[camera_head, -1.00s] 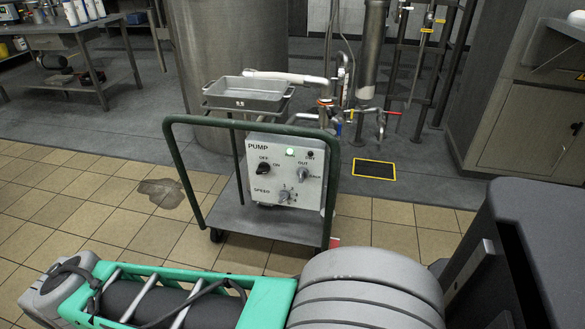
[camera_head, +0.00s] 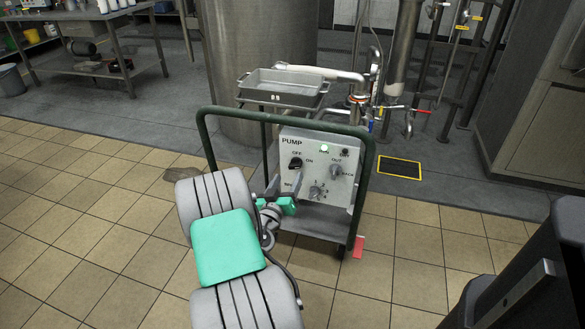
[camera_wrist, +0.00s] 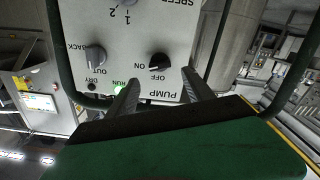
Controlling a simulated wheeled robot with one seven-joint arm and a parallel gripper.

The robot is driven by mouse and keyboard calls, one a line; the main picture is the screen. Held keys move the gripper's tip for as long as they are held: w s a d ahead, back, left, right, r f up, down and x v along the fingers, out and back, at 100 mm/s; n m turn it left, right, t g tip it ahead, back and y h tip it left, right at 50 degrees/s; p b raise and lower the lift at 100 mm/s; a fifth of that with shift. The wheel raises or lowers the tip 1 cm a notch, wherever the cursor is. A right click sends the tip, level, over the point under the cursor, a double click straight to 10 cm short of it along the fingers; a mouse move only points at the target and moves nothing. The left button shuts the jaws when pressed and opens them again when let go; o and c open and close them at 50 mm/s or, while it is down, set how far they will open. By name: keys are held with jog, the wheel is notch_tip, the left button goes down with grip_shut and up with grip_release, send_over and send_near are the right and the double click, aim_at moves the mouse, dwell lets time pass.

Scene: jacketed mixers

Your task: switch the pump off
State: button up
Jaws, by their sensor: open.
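The pump's grey control panel (camera_head: 290,147) is on a cart. Its black OFF/ON knob (camera_head: 296,163) is at the upper left; its exact pointing is too small to tell. The green RUN light (camera_head: 324,149) is lit. My gripper (camera_head: 285,183) is open and empty, just in front of the panel, below the knob in the head view. The wrist view shows the panel upside down. There the black knob (camera_wrist: 160,62) lies between and just beyond the two fingertips (camera_wrist: 160,73), with no contact visible.
An OUT/BACK knob (camera_head: 336,171) and a SPEED knob (camera_head: 316,192) share the panel. The cart's green handle frame (camera_head: 369,180) arches around the panel. A metal tray (camera_head: 283,95) and pipes stand above it. The tiled floor to the left is clear.

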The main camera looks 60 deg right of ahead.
aim_at(293, 167)
jog(key=d, duration=0.4)
jog(key=w+d, duration=0.1)
jog(key=d, duration=0.1)
jog(key=shift+d, duration=0.2)
jog(key=shift+w, duration=0.1)
jog(key=shift+c, duration=0.2)
grip_shut()
